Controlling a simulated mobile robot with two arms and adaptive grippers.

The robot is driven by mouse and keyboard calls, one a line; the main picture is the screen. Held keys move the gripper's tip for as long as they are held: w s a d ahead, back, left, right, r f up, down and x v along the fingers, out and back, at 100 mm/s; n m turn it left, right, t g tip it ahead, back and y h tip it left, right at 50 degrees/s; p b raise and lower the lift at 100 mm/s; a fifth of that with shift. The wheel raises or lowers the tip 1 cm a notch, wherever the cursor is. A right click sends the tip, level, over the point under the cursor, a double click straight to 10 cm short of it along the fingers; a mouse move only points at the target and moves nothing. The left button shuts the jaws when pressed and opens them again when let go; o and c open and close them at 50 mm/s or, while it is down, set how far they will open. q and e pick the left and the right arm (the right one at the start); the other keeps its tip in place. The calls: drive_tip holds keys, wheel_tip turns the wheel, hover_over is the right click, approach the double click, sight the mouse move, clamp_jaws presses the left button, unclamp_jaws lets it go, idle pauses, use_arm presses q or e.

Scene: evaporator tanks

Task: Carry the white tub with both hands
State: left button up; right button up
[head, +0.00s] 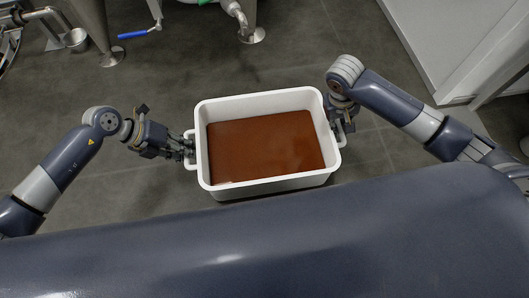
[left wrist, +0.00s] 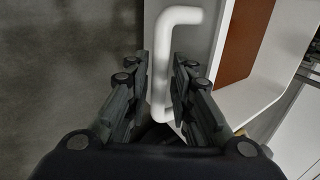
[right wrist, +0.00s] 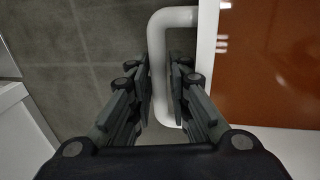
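The white tub (head: 204,171) is in the middle of the head view, filled with flat reddish-brown contents (head: 265,146). It looks level, with a white bar handle on each side. The fingertips are partly hidden in the head view. I cannot tell whether the tub is clear of the floor.
Metal tank legs with round feet (head: 111,57) stand at the back, near a blue-handled valve (head: 132,35). A white wall or panel edge (head: 415,50) is at the upper right. The grey tiled floor (head: 290,60) is clear between tub and tank legs.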

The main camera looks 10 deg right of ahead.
use_arm(q)
drive_tip(key=shift+d+f, duration=0.25)
drive_tip(key=shift+f, duration=0.1)
use_arm(e)
drive_tip(key=shift+f, duration=0.4)
use_arm(q)
clamp_jaws()
use_arm(e)
clamp_jaws()
use_arm(q)
drive_tip(key=shift+w+r, duration=0.15)
drive_tip(key=shift+r, duration=0.1)
use_arm(e)
drive_tip(key=shift+w+d+r, duration=0.1)
drive_tip(key=shift+w+r, duration=0.05)
drive_tip(key=shift+r, duration=0.05)
